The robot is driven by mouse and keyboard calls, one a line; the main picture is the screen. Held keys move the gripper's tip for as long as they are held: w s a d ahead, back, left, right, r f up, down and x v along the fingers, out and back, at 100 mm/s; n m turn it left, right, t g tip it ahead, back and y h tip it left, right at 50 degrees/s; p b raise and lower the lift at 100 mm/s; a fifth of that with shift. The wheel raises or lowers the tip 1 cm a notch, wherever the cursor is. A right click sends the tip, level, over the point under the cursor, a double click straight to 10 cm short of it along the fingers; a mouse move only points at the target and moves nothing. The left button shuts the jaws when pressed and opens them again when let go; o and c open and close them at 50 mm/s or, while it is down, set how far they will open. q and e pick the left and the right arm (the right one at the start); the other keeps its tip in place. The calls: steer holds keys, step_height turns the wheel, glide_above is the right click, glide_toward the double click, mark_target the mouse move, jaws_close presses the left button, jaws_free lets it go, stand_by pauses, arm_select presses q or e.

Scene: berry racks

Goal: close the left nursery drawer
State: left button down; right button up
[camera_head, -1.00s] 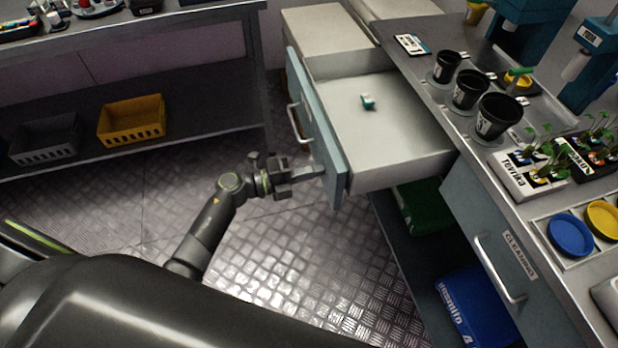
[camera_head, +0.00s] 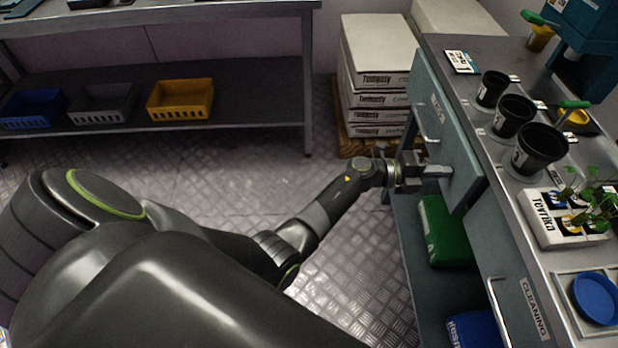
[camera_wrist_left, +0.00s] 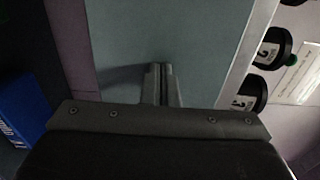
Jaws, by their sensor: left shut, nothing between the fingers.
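The left nursery drawer (camera_head: 446,140) has a blue-grey front with a bar handle (camera_head: 424,124). Its front now sits close against the bench, and its inside is hidden. My left gripper (camera_head: 446,171) is shut and empty, with its fingertips at the lower near part of the drawer front. In the left wrist view the shut fingers (camera_wrist_left: 159,72) point at the flat drawer front (camera_wrist_left: 150,30); I cannot tell whether they touch it. My right gripper is not in view.
The bench top (camera_head: 455,90) carries black pots (camera_head: 513,115) and a seedling tray (camera_head: 552,225). A second drawer labelled CLEANING (camera_head: 515,300) is nearer. Stacked white boxes (camera_head: 375,70) stand behind the drawer. A green bag (camera_head: 445,232) lies on the shelf below. Open floor lies to the left.

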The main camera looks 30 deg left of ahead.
arm_select(q)
steer(key=x, duration=0.3)
steer(key=shift+r+b, duration=0.15)
steer(key=shift+b, duration=0.2)
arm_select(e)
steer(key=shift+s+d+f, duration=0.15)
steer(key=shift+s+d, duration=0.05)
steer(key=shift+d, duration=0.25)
arm_select(q)
steer(key=shift+r, duration=0.1)
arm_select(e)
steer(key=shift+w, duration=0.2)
arm_select(q)
steer(key=shift+a, duration=0.1)
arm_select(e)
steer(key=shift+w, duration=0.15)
